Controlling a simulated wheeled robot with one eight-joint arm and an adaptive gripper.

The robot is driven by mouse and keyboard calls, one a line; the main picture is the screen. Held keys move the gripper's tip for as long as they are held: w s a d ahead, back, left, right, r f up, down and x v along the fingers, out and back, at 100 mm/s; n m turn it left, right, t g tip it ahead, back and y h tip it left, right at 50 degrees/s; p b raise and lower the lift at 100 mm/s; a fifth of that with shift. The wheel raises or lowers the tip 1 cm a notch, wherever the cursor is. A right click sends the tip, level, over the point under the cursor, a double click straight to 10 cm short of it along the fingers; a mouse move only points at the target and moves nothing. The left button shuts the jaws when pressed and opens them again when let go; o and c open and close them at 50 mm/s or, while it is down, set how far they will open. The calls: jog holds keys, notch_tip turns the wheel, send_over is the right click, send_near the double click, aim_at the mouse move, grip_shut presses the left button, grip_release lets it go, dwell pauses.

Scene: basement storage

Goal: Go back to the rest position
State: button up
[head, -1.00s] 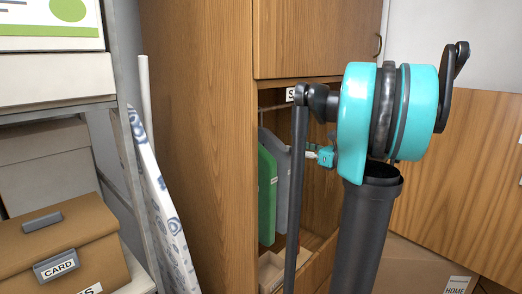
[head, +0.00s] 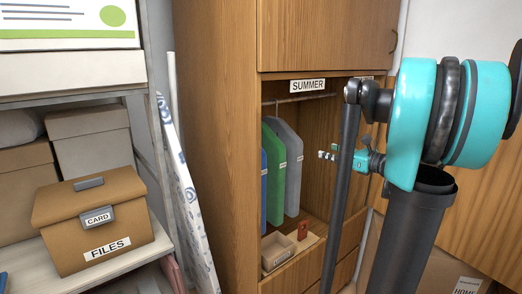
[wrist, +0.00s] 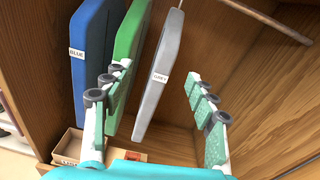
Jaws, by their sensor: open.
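My gripper (head: 328,155) is at the opening of the wooden wardrobe (head: 215,150), to the right of the hanging garments. In the wrist view my gripper (wrist: 158,78) has its two green padded fingers spread wide, with nothing held between them. Beyond the fingers hang a blue garment (wrist: 92,55), a green garment (wrist: 128,40) and a grey garment (wrist: 158,85), each with a small tag.
A rail (head: 290,100) runs under the SUMMER label (head: 308,86). A small open box (head: 278,254) and a reddish-brown card (head: 303,231) sit on the wardrobe floor. A shelf at left holds a FILES box (head: 100,205). A carton (head: 420,265) stands low at right.

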jog(key=s+a+f+n+g+h, duration=0.25)
jog(key=s+a+f+n, duration=0.3)
jog(key=f, duration=0.35)
jog(key=s+a+f+n+g+h, duration=0.1)
jog(key=s+a+f+n+g, duration=0.35)
jog(key=s+f+n, duration=0.35)
jog(key=s+d+f+n+g+h, duration=0.1)
jog(key=s+d+f+n+h, duration=0.3)
jog(key=s+f+n+h, duration=0.3)
jog(key=s+f+n, duration=0.5)
jog(key=f+n, duration=0.1)
jog(key=shift+s+g+h, duration=0.35)
jog(key=shift+s+g, duration=0.05)
jog(key=shift+o, duration=0.3)
